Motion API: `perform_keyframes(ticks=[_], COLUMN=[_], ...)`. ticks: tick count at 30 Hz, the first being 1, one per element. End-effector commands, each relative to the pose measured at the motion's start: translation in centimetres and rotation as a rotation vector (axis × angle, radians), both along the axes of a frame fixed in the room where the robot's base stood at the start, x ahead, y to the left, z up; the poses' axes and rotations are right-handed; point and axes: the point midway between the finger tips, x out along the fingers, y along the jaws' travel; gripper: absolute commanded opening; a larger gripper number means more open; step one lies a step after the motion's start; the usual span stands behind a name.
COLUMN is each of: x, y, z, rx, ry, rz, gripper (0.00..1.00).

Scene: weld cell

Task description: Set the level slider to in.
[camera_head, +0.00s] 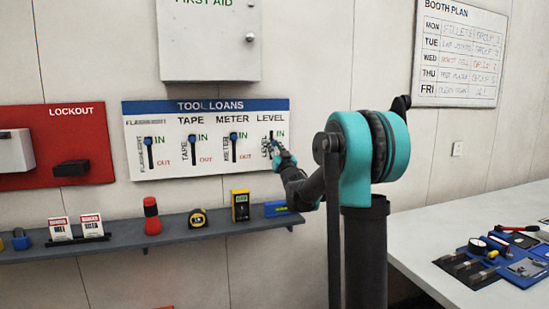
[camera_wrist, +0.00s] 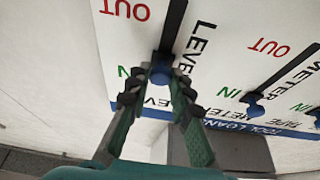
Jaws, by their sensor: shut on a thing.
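The tool loans board (camera_head: 205,172) hangs on the wall with a row of sliders. The level slider's blue knob (camera_wrist: 160,73) sits beside the green IN label in the wrist view, and its dark slot runs from there toward the red OUT. My gripper (camera_wrist: 158,88) is shut on this knob, with a finger on each side. In the head view my gripper (camera_head: 277,147) is at the board's right end and hides part of the level slider. The meter slider knob (camera_head: 233,137) and tape slider knob (camera_head: 192,140) are also at the IN end.
A grey shelf (camera_head: 110,246) below the board carries a red torch (camera_head: 152,215), a tape measure (camera_head: 197,218), a yellow meter (camera_head: 240,205) and a blue level (camera_head: 276,208). A white cabinet (camera_head: 210,45) hangs above. A white table (camera_head: 450,220) stands at right.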

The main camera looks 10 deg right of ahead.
Motion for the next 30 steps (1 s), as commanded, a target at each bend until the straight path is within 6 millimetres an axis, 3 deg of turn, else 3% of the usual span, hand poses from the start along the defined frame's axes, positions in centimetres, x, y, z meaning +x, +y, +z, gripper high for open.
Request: perform_keyframes(ticks=[6, 17, 18, 23, 30], x=[0.0, 0.0, 0.0, 0.0, 0.0], y=[0.0, 0.0, 0.0, 0.0, 0.0], z=[3.5, 4.2, 4.2, 4.1, 4.1], rx=[0.000, 0.001, 0.001, 0.001, 0.000], ry=[0.001, -0.003, -0.003, -0.002, -0.001], rz=[0.000, 0.001, 0.001, 0.000, 0.000], gripper=[0.00, 0.00, 0.22, 0.41, 0.41])
